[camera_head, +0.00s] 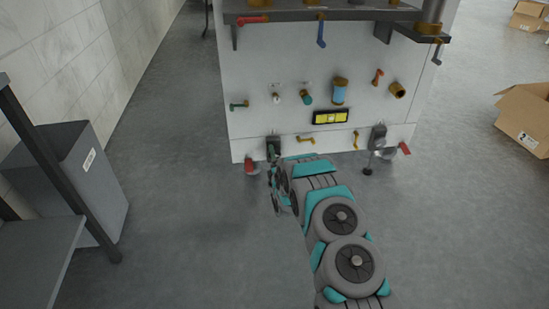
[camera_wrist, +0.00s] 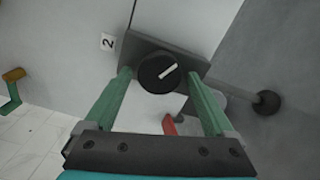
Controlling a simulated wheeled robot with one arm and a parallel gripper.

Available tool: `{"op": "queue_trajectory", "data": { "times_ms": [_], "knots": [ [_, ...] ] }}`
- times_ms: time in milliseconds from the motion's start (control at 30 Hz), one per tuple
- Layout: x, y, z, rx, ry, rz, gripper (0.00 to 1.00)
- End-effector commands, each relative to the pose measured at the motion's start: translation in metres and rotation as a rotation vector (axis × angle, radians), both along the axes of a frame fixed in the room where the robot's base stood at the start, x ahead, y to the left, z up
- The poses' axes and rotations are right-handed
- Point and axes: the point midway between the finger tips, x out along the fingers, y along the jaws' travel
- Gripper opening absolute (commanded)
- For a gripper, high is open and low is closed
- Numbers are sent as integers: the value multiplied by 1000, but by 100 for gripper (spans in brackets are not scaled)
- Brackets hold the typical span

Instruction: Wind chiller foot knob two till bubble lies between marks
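The foot knob (camera_wrist: 158,73) is a black round knob with a white pointer line, on a dark grey bracket (camera_wrist: 192,62) beside a label "2" (camera_wrist: 107,41). My gripper (camera_wrist: 159,80) is open, its two green fingers on either side of the knob. Gaps show between fingers and knob; whether the tips reach its depth, I cannot tell. In the camera_head view my gripper (camera_head: 273,158) is at the lower left of the white chiller cabinet (camera_head: 265,120), partly hiding that foot. The yellow level vial (camera_head: 330,117) sits in a black frame; its bubble is too small to place.
A similar bracket and foot (camera_head: 378,137) stand at the cabinet's lower right. Red-handled casters (camera_head: 404,149) and several valves and handles are nearby. A grey bin (camera_head: 75,180) and a shelf stand left, cardboard boxes (camera_head: 525,118) right.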

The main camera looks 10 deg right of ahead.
Motion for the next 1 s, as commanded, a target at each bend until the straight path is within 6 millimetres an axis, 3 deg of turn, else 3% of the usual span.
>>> {"op": "queue_trajectory", "data": {
  "times_ms": [533, 1000],
  "knots": [
    [-10, -1, 1, 1, -2, -1, 95],
    [-69, 0, 0, 0, 1, 0, 95]
  ]
}}
